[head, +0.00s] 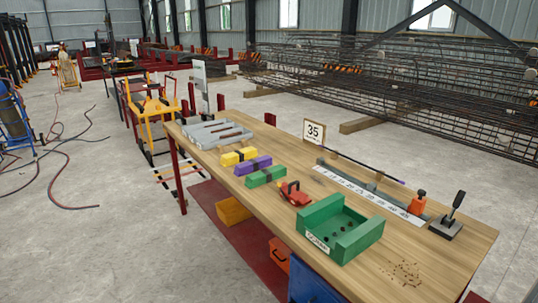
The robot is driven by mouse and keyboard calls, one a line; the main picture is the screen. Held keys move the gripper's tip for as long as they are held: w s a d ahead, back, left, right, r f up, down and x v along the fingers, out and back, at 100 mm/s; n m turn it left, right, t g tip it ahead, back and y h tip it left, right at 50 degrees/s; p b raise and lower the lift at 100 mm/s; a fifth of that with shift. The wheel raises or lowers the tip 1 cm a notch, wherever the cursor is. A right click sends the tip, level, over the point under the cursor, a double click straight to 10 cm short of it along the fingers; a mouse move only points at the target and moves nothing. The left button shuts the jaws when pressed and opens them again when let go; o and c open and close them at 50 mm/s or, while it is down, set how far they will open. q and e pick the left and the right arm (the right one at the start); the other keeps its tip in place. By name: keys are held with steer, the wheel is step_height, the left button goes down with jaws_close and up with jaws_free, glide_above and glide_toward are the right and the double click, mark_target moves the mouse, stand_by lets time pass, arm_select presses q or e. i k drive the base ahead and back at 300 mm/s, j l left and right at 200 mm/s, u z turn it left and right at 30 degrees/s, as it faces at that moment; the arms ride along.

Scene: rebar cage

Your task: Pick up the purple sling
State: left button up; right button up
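The purple sling (252,165) lies folded as a short block on the wooden workbench (420,252), with a dark band around its middle. It sits between a yellow sling (239,156) on its far left side and a green sling (265,176) on its near right side, all in a row. The three look close together; I cannot tell whether they touch. Neither of my grippers is in the head view.
Grey metal channels (213,134) lie at the bench's far left. A red tool (294,193), a green bin (340,228), a ruler strip (370,193) and a black-handled lever (450,218) occupy the right part. A number 35 sign (314,132) stands at the back edge.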

mark_target(253, 165)
steer(key=i+j+z, duration=0.3)
steer(key=j, duration=0.3)
steer(key=i+j+z, duration=0.15)
steer(key=i+j, duration=0.15)
steer(key=i+j+z, duration=0.15)
steer(key=j, duration=0.25)
steer(key=i+j+z, duration=0.15)
steer(key=j, duration=0.25)
steer(key=i+j+z, duration=0.15)
steer(key=j, duration=0.25)
steer(key=i+j+z, duration=0.15)
steer(key=j, duration=0.25)
steer(key=j+z, duration=0.15)
steer(key=j, duration=0.25)
